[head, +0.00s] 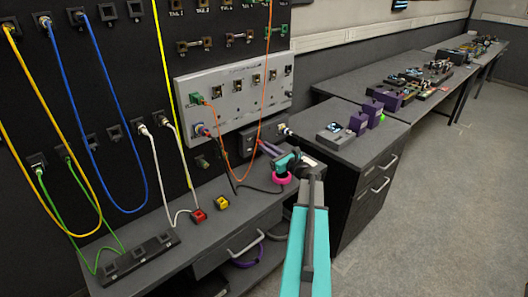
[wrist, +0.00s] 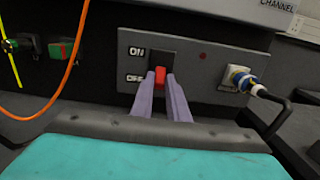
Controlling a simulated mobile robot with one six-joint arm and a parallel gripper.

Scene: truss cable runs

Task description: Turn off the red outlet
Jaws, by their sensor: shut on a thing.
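A dark switch panel (wrist: 205,75) fills the middle of the wrist view, with ON and OFF labels at its left. A red rocker switch (wrist: 160,71) sits in a black housing beside these labels. My gripper (wrist: 160,79) has its two purple fingertips close together at the lower part of the switch, with red showing between them. In the head view my gripper (head: 263,146) reaches the panel (head: 246,142), and the switch is hidden.
An orange cable (wrist: 62,85) hangs left of the panel. Below it is a grey bench (head: 225,205) with red (head: 199,216) and yellow (head: 221,202) blocks and a power strip (head: 138,259). A drawer cabinet (head: 352,160) stands to the right.

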